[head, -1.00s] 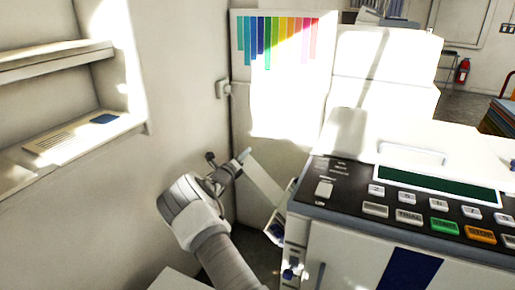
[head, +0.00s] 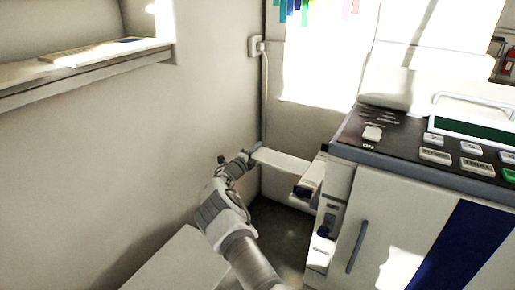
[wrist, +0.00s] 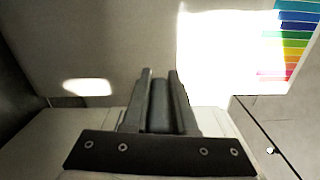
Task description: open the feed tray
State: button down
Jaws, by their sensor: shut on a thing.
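The feed tray (head: 283,164) is a pale flat panel on the left side of the white machine (head: 395,215). In the head view it stands out from the machine close to level, folded down. My gripper (head: 251,154) is at its outer left end, shut on the tray's edge. In the wrist view the two fingers (wrist: 159,78) are close together with a dark grey piece between them. A pale surface, likely the tray (wrist: 45,140), lies below and beside them. The exact grip contact is hidden behind the fingers.
The machine's dark control panel (head: 440,145) is at right, with a door handle (head: 357,246) on its front. A wall with a shelf (head: 90,78) is close at left. A pale low surface (head: 178,265) is at lower left. Dark floor shows under the tray.

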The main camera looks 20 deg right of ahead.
jog(key=shift+s+d+f, duration=0.1)
jog(key=shift+f, duration=0.5)
jog(key=shift+s+f, duration=0.1)
jog(key=shift+f, duration=0.1)
jog(key=c, duration=0.8)
grip_release()
jog(key=shift+o, duration=0.2)
jog(key=shift+r, duration=0.1)
jog(key=shift+r, duration=0.1)
jog(key=shift+s+a+r, duration=0.1)
jog(key=shift+s+a, duration=0.05)
jog(key=shift+a, duration=0.25)
jog(key=p+v, duration=0.6)
jog(key=v, duration=1)
jog(key=shift+s, duration=0.2)
jog(key=shift+a, duration=0.1)
jog(key=shift+s, duration=0.1)
